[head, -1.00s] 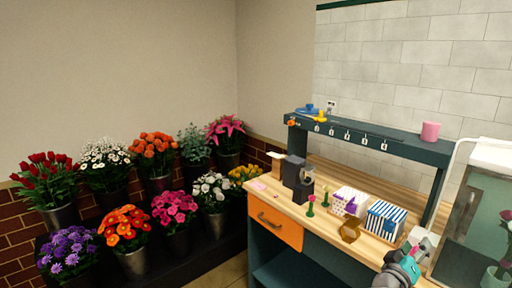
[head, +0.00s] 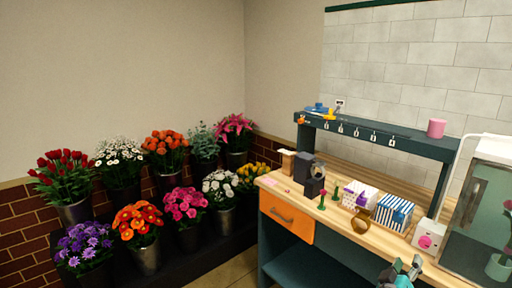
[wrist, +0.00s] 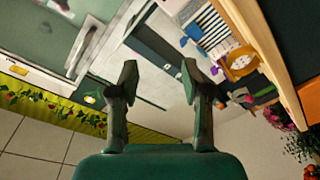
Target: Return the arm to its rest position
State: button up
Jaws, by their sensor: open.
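My gripper (head: 402,272) shows at the bottom edge of the head view, in front of the workbench's front edge. In the wrist view my gripper (wrist: 160,80) has its two dark green fingers apart, with nothing between them. The wrist view is tilted, with the bench at the upper right and a tiled floor at the lower left. Most of my arm is out of view.
Flower buckets (head: 147,256) stand at left.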

jog(key=s+a+f+n+t+y, duration=0.15)
jog(key=s+a+f+y, duration=0.35)
jog(key=s+a+f, duration=0.5)
jog(key=s+a+f+n+t+y, duration=0.15)
jog(key=s+a+f+y, duration=0.35)
jog(key=s+f, duration=0.5)
jog(key=s+a+r+y, duration=0.1)
jog(key=s+a, duration=0.3)
jog(key=s, duration=0.4)
jog(key=s+a+r+y, duration=0.1)
jog(key=s+a, duration=0.2)
jog(key=s, duration=0.4)
jog(key=s+a+r+m, duration=0.1)
jog(key=s+r, duration=0.2)
jog(key=s, duration=0.3)
jog(key=s+a+r+m+y, duration=0.1)
jog(key=s+r, duration=0.3)
jog(key=s, duration=0.3)
jog(key=shift+m+g+y, duration=0.3)
jog(key=shift+g, duration=0.1)
